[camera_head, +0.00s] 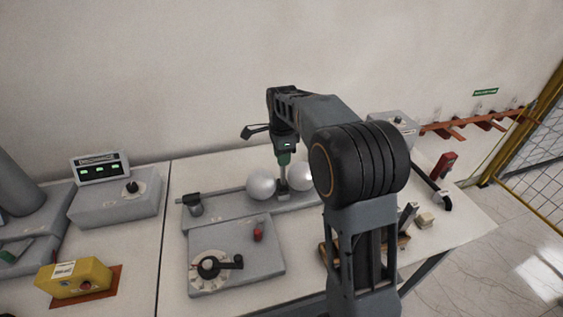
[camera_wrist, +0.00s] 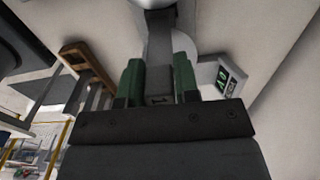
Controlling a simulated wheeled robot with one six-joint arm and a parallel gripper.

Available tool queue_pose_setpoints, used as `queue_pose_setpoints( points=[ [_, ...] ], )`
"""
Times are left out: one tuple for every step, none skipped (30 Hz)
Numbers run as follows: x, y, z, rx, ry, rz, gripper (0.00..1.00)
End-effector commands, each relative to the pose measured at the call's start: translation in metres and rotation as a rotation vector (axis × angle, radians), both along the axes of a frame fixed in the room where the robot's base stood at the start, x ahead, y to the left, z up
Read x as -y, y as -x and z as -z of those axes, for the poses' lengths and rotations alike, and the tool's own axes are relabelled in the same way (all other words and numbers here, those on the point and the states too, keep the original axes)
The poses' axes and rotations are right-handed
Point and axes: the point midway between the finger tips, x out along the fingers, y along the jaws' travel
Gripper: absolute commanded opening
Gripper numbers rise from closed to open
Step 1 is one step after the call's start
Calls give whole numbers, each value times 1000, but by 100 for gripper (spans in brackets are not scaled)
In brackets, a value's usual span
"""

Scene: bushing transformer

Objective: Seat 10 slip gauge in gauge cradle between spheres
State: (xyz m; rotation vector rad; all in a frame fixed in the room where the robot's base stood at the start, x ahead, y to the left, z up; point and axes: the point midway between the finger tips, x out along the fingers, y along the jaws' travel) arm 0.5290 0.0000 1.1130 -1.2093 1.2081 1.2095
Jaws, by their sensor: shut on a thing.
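My gripper (camera_head: 284,160) points down between two pale spheres, the left one (camera_head: 261,184) and the right one (camera_head: 301,177), on a grey bench fixture (camera_head: 225,210). It is shut on a slip gauge (camera_head: 283,174), a small grey block whose lower end is between the spheres. In the wrist view my green fingers (camera_wrist: 158,80) flank the gauge (camera_wrist: 159,99), which bears a small dark mark that I cannot read surely. The cradle seat and the gauge's contact with it are hidden, so I cannot tell whether it is touching.
A grey panel (camera_head: 215,238) with a dial and red knob stands in front of the fixture. A wooden rack (camera_wrist: 88,66) with upright gauges is partly behind my arm in the head view. A display box (camera_head: 112,205) and yellow box (camera_head: 75,278) stand left.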

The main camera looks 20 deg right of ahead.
Motion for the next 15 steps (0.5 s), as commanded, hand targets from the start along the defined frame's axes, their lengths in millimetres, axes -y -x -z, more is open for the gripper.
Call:
queue_pose_setpoints(
  points=[
    [-1, -3, 3, -1, 0, 0, 0],
    [-1, -5, 6, -1, 0, 0, 0],
    [-1, -5, 12, -3, 0, 0, 0],
    [-1, -5, 16, -2, 0, 0, 0],
    [-1, -5, 20, -2, 0, 0, 0],
    [-1, -5, 25, -2, 0, 0, 0],
    [-1, -5, 28, -1, 0, 0, 0],
    [-1, -5, 30, 0, 0, 0, 0],
    [-1, -5, 32, 0, 0, 0, 0],
    [-1, -5, 34, 1, 0, 0, 0],
    [-1, -5, 35, 1, 0, 0, 0],
    [-1, -5, 35, 2, 0, 0, 0],
    [-1, -5, 35, 2, 0, 0, 0],
    [-1, -5, 35, 2, 0, 0, 0],
    [-1, -5, 35, 2, 0, 0, 0]
  ],
)
